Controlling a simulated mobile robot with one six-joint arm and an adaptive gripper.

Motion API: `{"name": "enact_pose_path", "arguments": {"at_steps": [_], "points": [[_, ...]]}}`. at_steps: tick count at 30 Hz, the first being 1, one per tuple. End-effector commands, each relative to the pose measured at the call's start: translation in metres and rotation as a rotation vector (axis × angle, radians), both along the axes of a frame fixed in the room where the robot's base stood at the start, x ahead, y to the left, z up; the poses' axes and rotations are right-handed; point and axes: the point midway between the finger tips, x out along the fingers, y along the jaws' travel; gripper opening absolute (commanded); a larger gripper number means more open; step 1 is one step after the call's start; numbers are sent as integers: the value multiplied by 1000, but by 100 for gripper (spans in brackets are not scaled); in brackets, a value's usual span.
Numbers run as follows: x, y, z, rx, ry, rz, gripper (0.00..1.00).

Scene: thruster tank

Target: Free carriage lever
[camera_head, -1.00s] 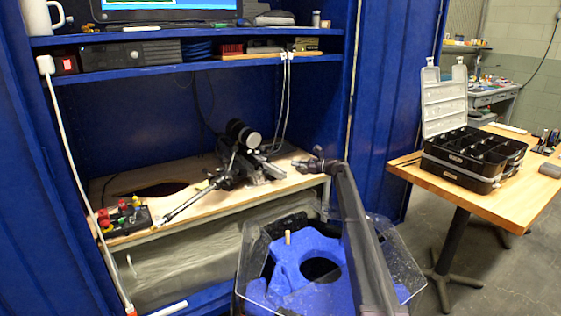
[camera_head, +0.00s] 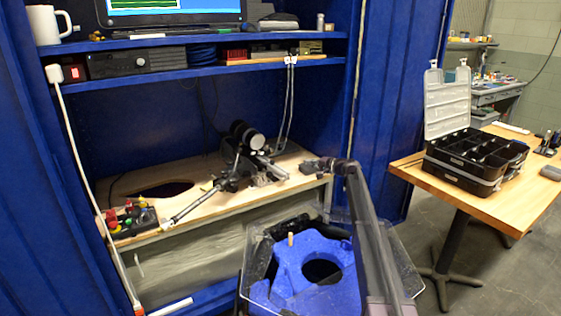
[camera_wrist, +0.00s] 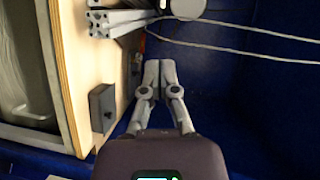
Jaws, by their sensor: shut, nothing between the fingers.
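I cannot tell which part is the carriage lever. My gripper (camera_head: 305,165) is near the bench's right front edge, right of the carriage and apart from it. In the wrist view, my gripper (camera_wrist: 160,66) is shut and empty. Silver rails (camera_wrist: 118,22) and a pale round end (camera_wrist: 186,8) show beyond the fingertips.
A small dark box (camera_wrist: 103,108) is on the wood left of my fingers in the wrist view. A control box with coloured knobs (camera_head: 130,218) is at the bench's left. Thin cables (camera_head: 285,105) hang behind. A wooden table (camera_head: 500,208) holds an open organizer case (camera_head: 470,165).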

Motion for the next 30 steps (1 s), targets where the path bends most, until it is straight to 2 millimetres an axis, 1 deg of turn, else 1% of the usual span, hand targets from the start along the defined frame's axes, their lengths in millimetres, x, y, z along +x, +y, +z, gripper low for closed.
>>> {"name": "enact_pose_path", "arguments": {"at_steps": [5,17,23,30], "points": [[-1,-2,1,-27,-38,-3,0],[1,0,0,-25,-37,-2,0],[7,11,-2,-25,-36,-3,0],[22,35,-6,-25,-36,-2,0]]}}
